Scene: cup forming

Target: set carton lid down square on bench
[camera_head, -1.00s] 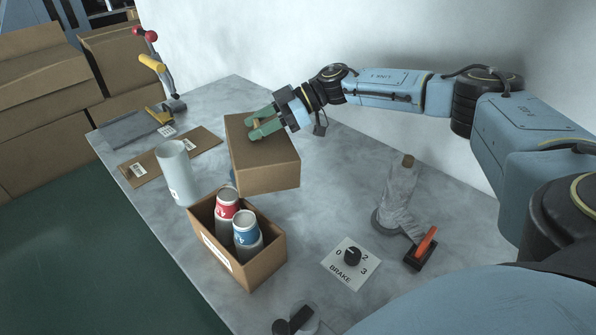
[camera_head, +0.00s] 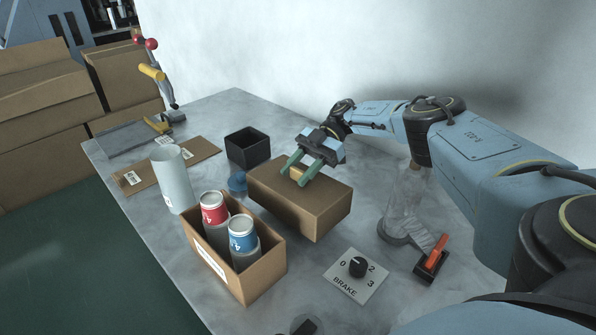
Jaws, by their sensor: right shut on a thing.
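The carton lid (camera_head: 318,207) is a brown cardboard box shape over the middle of the bench (camera_head: 215,285), right of the open carton (camera_head: 262,283). My right gripper (camera_head: 295,175) has its green fingers shut at the lid's top, near its far side. The lid sits at an angle to the bench edges and looks slightly tilted. Its underside is hidden, and I cannot tell whether it touches the bench. The open carton holds a red-labelled cup (camera_head: 214,209) and a blue-labelled cup (camera_head: 243,236). My left gripper is not in view.
A clear wrapped object (camera_head: 405,205) is at right. A black open box (camera_head: 247,147) and blue round thing (camera_head: 238,182) are behind. A pale cylinder (camera_head: 174,180) stands left.

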